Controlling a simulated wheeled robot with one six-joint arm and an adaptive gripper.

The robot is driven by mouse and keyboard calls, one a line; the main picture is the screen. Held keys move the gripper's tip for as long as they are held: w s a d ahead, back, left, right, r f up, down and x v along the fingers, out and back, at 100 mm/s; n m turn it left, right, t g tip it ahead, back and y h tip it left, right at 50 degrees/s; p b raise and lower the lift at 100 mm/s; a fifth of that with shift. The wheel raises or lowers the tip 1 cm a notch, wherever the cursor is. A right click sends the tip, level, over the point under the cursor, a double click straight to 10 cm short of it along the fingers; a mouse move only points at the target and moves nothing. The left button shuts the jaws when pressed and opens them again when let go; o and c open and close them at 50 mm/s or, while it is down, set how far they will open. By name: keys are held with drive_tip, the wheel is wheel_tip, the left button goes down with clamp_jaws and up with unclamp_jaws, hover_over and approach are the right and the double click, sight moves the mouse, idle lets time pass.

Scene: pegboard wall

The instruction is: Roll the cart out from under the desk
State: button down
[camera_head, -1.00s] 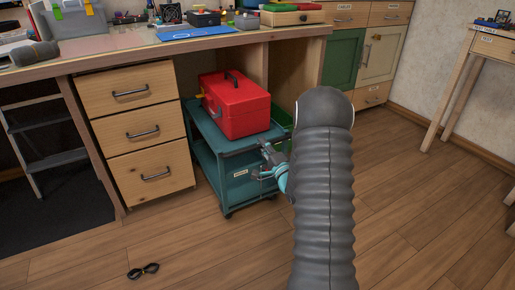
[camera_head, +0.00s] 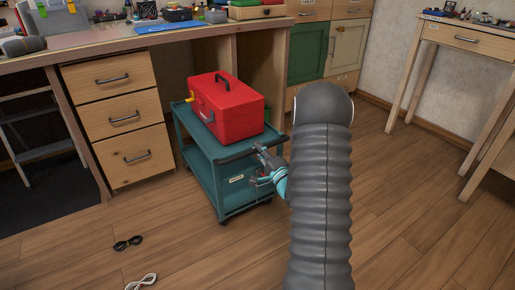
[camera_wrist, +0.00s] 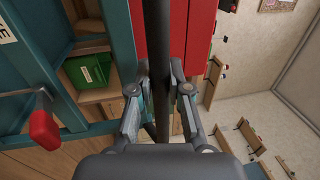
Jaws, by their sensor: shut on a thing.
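The teal cart (camera_head: 205,172) stands partly out in front of the desk (camera_head: 150,42), its near end out on the open floor. A red toolbox (camera_head: 228,108) with a dark handle sits on its top shelf. My gripper (camera_head: 262,155) is at the near end of the cart, shut on the dark handle bar. In the wrist view the fingers (camera_wrist: 160,95) close around the dark bar (camera_wrist: 161,60), with the red toolbox (camera_wrist: 198,40) behind it. My arm hides the floor to the right of the cart.
A wooden drawer unit (camera_head: 122,120) stands left of the cart. Black glasses (camera_head: 128,243) and a white looped item (camera_head: 142,281) lie on the floor at the front left. The floor right of my arm is clear up to a side table (camera_head: 450,40).

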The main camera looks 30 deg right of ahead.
drive_tip(key=shift+s+d, duration=0.2)
drive_tip(key=shift+s, duration=0.1)
drive_tip(key=c, duration=1.1)
unclamp_jaws()
drive_tip(key=shift+a, duration=0.1)
drive_tip(key=v, duration=1.2)
drive_tip(key=shift+a+f, duration=0.1)
